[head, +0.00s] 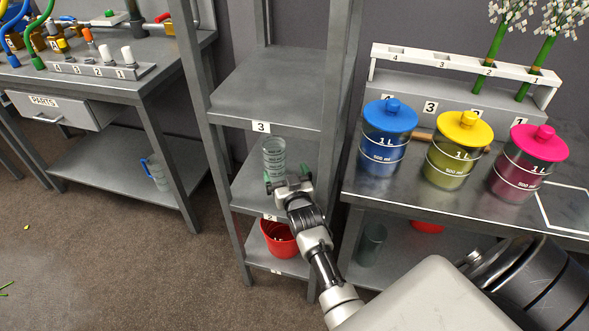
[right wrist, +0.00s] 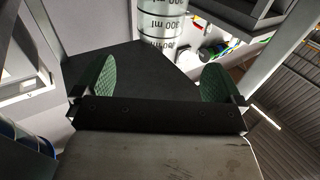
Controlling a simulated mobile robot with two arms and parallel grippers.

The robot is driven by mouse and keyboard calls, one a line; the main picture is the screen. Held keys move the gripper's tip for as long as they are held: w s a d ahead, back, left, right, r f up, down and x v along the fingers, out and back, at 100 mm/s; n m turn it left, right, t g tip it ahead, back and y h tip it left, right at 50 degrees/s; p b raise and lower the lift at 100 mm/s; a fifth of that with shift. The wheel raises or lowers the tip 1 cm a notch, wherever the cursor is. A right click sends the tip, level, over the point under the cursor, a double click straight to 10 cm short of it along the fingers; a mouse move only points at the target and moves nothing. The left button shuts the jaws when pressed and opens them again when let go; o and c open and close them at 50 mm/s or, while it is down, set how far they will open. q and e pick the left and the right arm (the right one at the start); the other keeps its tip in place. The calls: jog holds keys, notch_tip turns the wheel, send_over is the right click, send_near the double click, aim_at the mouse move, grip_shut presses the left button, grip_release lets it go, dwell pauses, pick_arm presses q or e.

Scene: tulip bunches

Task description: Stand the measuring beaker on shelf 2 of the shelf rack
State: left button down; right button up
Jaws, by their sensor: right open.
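The measuring beaker (head: 274,157) is a clear, graduated cylinder. It stands upright over shelf 2 (head: 247,192) of the grey shelf rack (head: 219,170); in the head view my gripper hides its base. My right gripper (head: 286,177) is at the front of that shelf, just before the beaker. In the right wrist view the beaker (right wrist: 162,28) stands on the dark shelf surface (right wrist: 125,65), beyond the spread green finger pads. My right gripper (right wrist: 156,82) is open and empty, with a gap to the beaker. My left gripper is not in view.
Shelf 3 (head: 265,95) above is empty. A red bucket (head: 279,238) stands on the shelf below. At right, a table holds blue (head: 388,135), yellow (head: 459,150) and pink (head: 529,162) lidded canisters. A workbench (head: 130,82) stands at left.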

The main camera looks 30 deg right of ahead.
jog(key=shift+f, duration=0.1)
jog(key=s+a+r+n+y, duration=0.35)
jog(key=s+a, duration=0.25)
jog(key=a, duration=0.2)
jog(key=s+a+f+g+y, duration=0.1)
jog(key=s+f+g, duration=0.1)
jog(key=f, duration=0.6)
jog(key=s+a+f+g, duration=0.1)
jog(key=s+f+g, duration=0.1)
jog(key=f, duration=0.7)
jog(key=s+f+n+g, duration=0.1)
jog(key=s+f+g, duration=0.7)
jog(key=s+f, duration=1.6)
jog(key=shift+s+a+f+g+y, duration=0.3)
jog(key=shift+s+y, duration=0.05)
jog(key=shift+s, duration=0.1)
jog(key=s+f+g, duration=0.1)
jog(key=s, duration=0.3)
jog(key=s+d+f+g, duration=0.1)
jog(key=s+f, duration=0.1)
jog(key=s, duration=0.3)
jog(key=s+f+n+g, duration=0.1)
jog(key=s, duration=0.4)
jog(key=shift+s+d+f+g, duration=0.1)
jog(key=shift+d+f+g, duration=0.2)
jog(key=shift+d+f, duration=0.05)
jog(key=shift+c, duration=0.2)
